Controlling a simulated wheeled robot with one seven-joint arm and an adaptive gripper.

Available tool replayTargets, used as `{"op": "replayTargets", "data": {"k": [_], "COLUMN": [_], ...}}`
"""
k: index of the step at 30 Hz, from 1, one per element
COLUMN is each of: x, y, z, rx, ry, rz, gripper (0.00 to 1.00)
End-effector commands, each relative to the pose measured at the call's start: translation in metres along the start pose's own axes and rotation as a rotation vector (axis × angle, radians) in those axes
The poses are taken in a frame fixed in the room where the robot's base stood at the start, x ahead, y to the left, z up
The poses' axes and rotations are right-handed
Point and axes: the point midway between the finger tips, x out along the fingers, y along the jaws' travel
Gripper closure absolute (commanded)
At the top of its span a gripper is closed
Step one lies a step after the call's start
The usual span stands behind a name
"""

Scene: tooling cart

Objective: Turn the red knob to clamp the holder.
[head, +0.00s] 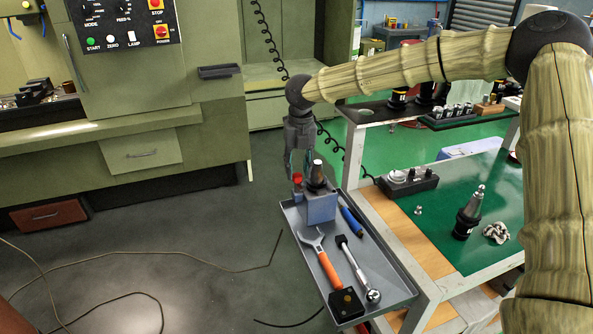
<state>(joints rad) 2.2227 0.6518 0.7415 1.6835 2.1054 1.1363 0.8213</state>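The blue-grey clamp block (322,208) stands at the far end of the grey tray on the cart's side. A tool holder (317,174) with a dark collar and a metal tip sits upright in the block. The red knob (297,178) is at the block's left side. My gripper (298,171) points down right at the knob, left of the holder. Its fingertips are small and partly overlap the knob, so contact and finger opening cannot be told.
The tray (391,279) also holds an orange-handled wrench (327,267), a ratchet (356,267), a black block (346,304) and a blue-handled tool (352,221). A machine panel (123,45) is at left.

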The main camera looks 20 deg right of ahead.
Motion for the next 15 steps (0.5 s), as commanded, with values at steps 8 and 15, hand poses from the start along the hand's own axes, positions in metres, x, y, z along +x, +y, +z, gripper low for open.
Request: {"op": "replayTargets", "data": {"k": [8,15], "x": [0.018,0.019], "y": [0.0,0.0], "z": [0.0,0.0], "rx": [0.0,0.0], "ry": [0.0,0.0], "rz": [0.0,0.0], "gripper": [0.65,0.65]}}
